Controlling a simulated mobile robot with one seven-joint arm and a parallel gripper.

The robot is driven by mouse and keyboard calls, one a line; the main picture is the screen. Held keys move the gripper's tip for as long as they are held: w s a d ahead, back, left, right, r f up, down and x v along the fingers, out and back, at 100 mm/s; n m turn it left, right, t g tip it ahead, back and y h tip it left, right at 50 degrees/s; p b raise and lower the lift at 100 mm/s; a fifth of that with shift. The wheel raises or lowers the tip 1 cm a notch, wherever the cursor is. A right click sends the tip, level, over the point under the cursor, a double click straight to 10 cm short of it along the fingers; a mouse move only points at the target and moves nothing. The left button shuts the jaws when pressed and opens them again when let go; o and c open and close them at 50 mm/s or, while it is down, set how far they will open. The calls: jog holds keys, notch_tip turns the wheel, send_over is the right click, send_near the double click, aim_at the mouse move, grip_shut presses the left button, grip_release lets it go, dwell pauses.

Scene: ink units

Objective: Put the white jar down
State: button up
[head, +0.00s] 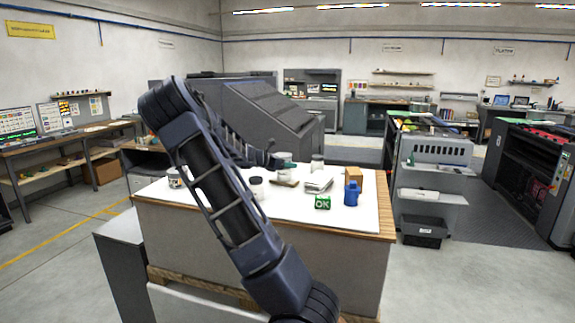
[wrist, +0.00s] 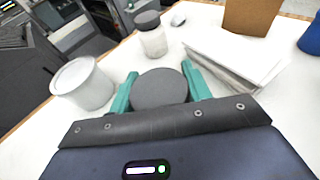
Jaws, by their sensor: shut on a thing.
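My gripper (wrist: 160,90) is shut on the white jar. In the wrist view only the jar's round dark grey lid (wrist: 160,87) shows between the teal fingertips; its body is hidden below. In the head view my gripper (head: 281,163) is over the far middle part of the white table top (head: 300,211). A small brown flat piece (head: 286,183) lies just below it. Whether the held jar touches anything underneath cannot be told.
A white tub (wrist: 83,84) stands close left of my gripper. A grey-lidded jar (wrist: 152,38) is ahead, with a paper stack (wrist: 232,55) to its right. A brown box (head: 353,175), blue bottle (head: 351,194) and green OK block (head: 322,202) stand right. The near table middle is clear.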

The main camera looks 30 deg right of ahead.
jog(key=shift+f, duration=0.1)
jog(key=o, duration=1.1)
jog(key=shift+c, duration=0.2)
jog(key=v, duration=1.2)
